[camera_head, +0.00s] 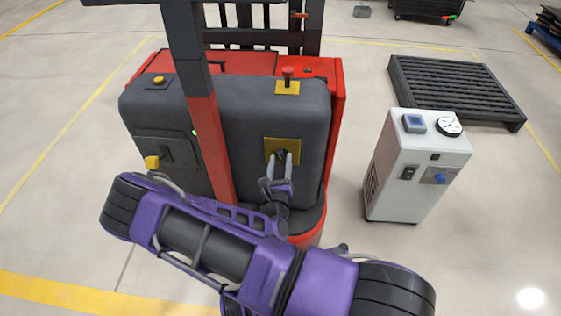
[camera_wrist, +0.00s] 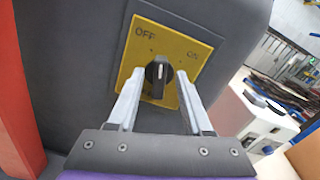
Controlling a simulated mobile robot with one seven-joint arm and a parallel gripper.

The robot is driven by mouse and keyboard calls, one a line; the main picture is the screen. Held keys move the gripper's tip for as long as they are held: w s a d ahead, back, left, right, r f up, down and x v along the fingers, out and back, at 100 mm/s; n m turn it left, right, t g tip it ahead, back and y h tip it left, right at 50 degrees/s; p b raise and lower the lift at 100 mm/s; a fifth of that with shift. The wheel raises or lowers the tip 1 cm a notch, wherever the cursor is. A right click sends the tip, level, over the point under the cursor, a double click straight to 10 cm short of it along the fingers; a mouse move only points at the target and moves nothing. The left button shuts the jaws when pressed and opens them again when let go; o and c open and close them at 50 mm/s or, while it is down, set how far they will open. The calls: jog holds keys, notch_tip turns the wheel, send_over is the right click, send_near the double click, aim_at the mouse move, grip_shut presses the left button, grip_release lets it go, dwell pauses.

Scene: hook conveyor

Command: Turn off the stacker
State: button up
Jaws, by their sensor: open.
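The stacker (camera_head: 315,125) is a red and dark grey machine in front of me in the head view. Its yellow switch plate (camera_head: 270,146) is on the grey body, and the plate (camera_wrist: 190,80) also fills the middle of the wrist view, marked OFF at upper left and ON at right. A black rotary knob (camera_wrist: 158,70) sits on it, its pale mark pointing roughly up in the picture; I cannot tell firmly which label it is set to. My gripper (camera_wrist: 159,78) is open, one finger on each side of the knob. Contact cannot be made out.
A red push button (camera_head: 288,72) on a yellow base tops the stacker. A red and dark mast post (camera_head: 203,110) stands left of the switch. A white cabinet (camera_head: 418,160) with knobs and a gauge stands at right, before a dark pallet (camera_head: 455,85). Open floor lies between.

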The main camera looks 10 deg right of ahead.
jog(key=shift+w+d, duration=0.1)
jog(key=shift+w, duration=0.25)
grip_shut()
